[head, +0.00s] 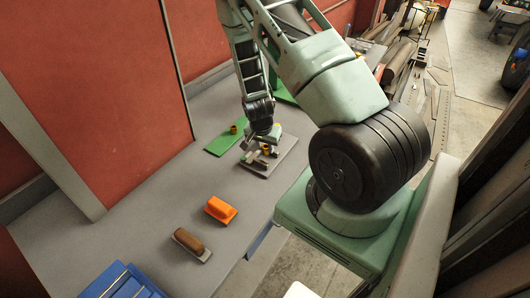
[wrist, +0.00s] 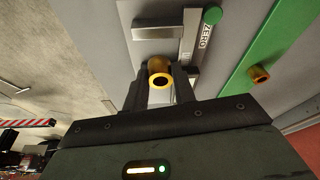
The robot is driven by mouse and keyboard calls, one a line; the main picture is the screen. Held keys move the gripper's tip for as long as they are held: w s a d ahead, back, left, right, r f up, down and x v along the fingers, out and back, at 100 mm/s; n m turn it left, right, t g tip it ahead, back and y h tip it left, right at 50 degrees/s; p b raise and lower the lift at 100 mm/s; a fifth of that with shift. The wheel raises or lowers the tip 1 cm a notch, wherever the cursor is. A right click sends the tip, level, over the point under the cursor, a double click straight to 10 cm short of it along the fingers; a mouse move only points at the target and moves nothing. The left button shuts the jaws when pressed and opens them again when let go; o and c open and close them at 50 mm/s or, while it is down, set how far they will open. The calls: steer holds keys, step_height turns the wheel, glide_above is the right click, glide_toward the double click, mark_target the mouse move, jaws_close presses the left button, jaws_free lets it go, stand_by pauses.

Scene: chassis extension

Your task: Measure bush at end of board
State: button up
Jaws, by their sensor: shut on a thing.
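My gripper (wrist: 158,92) is shut on a brass bush (wrist: 160,80), a short hollow gold cylinder between the fingertips. It holds the bush close to the grey measuring fixture (wrist: 158,32), which has a pale metal block, a bar lettered ZERO and a green round knob (wrist: 212,15). I cannot tell whether the bush touches the fixture. In the head view my gripper (head: 262,148) is over the fixture's grey plate (head: 285,158) and partly hides it. A second brass bush (wrist: 259,74) stands on the green board (wrist: 240,88); it also shows in the head view (head: 233,129).
A red panel (head: 95,80) stands behind. Bare bench lies between the tools and the fixture.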

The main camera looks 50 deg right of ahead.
mark_target(265, 154)
steer(key=shift+f+p, duration=0.55)
steer(key=shift+f, duration=1.35)
steer(key=shift+f, duration=0.1)
steer(key=o, duration=0.7)
